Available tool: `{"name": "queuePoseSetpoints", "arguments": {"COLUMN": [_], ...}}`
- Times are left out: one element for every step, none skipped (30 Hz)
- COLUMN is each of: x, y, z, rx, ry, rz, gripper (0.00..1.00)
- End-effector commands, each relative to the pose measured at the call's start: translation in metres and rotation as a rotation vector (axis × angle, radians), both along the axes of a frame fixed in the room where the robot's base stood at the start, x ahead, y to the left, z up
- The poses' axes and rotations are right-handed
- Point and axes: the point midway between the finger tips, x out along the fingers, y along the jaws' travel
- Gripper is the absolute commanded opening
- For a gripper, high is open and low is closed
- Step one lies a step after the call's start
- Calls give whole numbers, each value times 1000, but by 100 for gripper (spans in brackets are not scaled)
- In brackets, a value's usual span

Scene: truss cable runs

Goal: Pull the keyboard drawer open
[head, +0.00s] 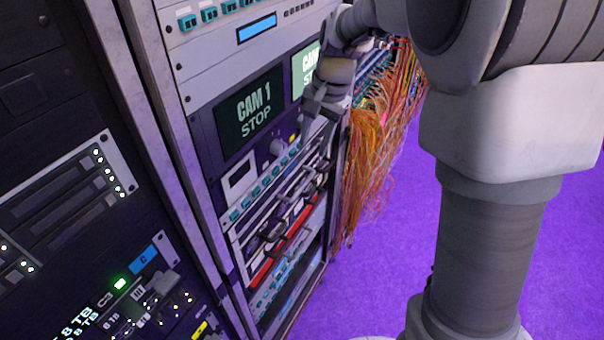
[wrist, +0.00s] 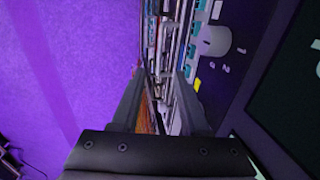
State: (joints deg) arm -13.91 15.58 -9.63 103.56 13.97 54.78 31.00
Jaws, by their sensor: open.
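My gripper (head: 318,108) is in front of the rack, beside the two CAM screens, above the lower drawers. In the wrist view the two fingers of my gripper (wrist: 160,90) stand apart with nothing held between them. Drawer fronts with dark handles (head: 272,234) sit in the rack below the knob panel, over a red strip (head: 285,255). I cannot tell for sure which front is the keyboard drawer. All these fronts look closed. In the wrist view the rack fronts run narrow and steep beyond the fingers, partly hidden by them.
A screen reading CAM 1 STOP (head: 250,112) and a knob (head: 278,147) are close to my gripper. Orange cables (head: 372,165) hang at the rack's right side. A dark rack (head: 70,150) stands at left. The purple floor (head: 370,275) in front is clear.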

Motion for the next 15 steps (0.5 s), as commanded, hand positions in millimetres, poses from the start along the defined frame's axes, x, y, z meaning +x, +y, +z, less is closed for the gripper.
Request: {"name": "queuePoseSetpoints", "arguments": {"x": [0,1,2,2,3,4,5,5,6,7,7,8,9,10,11], "y": [2,3,4,6,7,8,9,10,12,13,14,15,16,17,18], "z": [-13,-19,-28,-35,-41,-50,-56,-63,-72,-78,-84,-93,-98,-104,-110], "rx": [-1,-2,-1,-1,-1,-1,-2,-2,-1,-1,-1,-2,-1,-1,-1], "ry": [7,7,5,8,6,6,6,6,6,6,5,6,5,5,4], "rz": [1,2,2,2,2,2,2,2,2,2,3,3,3,2,2], "gripper": [45,45,45,45,45,45,45,45,45,45,45,45,45,45,45]}}
